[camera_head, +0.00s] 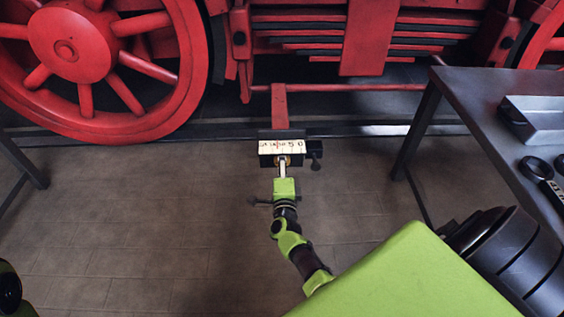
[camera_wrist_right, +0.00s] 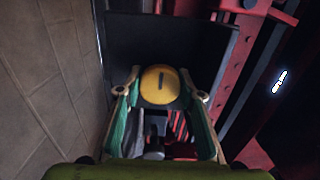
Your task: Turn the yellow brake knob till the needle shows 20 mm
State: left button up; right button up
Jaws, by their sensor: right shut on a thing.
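The yellow brake knob (camera_wrist_right: 160,84) shows as a round face with a dark upright mark in the right wrist view. My right gripper (camera_wrist_right: 165,86) has one finger on each side of the knob and is shut on it. In the head view my right gripper (camera_head: 282,171) reaches the front of the small gauge box and hides most of the knob. The white number scale (camera_head: 282,147) lies on top of the box, with 0 near its right end and 5 to the left. The needle is too small to read. My left gripper is not in view.
The gauge box hangs below a red bracket (camera_head: 280,107) on the locomotive. A large red wheel (camera_head: 85,70) stands at the left. A dark table (camera_head: 470,103) with a metal block (camera_head: 535,118) and round parts is at the right. The tiled floor (camera_head: 130,225) is clear at the left.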

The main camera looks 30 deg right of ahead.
jog(key=shift+m, duration=1)
jog(key=o, duration=1.1)
jog(key=shift+r, duration=0.1)
